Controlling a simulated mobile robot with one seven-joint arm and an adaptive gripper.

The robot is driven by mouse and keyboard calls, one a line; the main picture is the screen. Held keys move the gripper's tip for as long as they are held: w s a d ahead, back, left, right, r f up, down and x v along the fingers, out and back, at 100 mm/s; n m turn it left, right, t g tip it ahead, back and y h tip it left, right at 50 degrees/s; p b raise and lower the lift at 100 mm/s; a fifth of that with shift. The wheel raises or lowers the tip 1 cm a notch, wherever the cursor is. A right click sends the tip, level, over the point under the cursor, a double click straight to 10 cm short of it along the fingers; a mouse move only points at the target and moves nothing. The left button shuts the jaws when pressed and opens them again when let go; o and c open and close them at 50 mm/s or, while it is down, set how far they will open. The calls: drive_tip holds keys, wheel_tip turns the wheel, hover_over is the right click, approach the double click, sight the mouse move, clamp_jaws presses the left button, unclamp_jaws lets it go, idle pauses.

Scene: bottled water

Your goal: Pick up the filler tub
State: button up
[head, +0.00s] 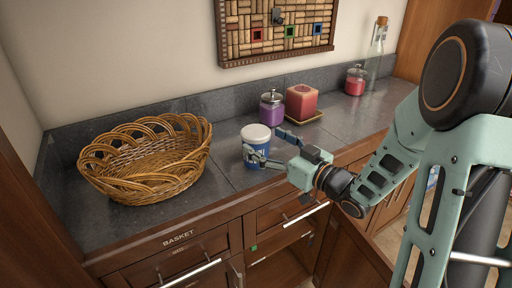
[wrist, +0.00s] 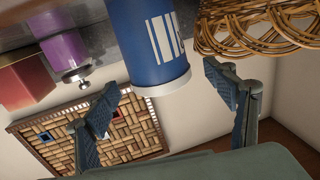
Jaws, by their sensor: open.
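The filler tub (head: 255,134) is a blue cylinder with a white lid, standing upright on the dark countertop right of the basket. The tub also shows in the wrist view (wrist: 142,42), upside down, with white stripes on its side. My gripper (head: 268,147) is open at the tub's near right side in the head view. In the wrist view my open gripper (wrist: 162,92) has one finger to each side of the tub's line, with visible gaps. One finger overlaps the tub's front in the head view. Contact cannot be told.
A wicker basket (head: 112,151) stands left of the tub. A purple jar (head: 271,110), a red candle (head: 302,102) on a dish, a red jar (head: 355,82) and a glass bottle (head: 376,55) stand behind and right. A cork board (head: 276,30) hangs on the wall.

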sight(256, 130)
drive_tip(key=x, duration=0.4)
drive_tip(key=shift+w+a+r, duration=0.1)
drive_tip(key=shift+w+r, duration=0.05)
drive_tip(key=shift+c, duration=0.4)
clamp_jaws()
drive_tip(key=shift+r, duration=0.15)
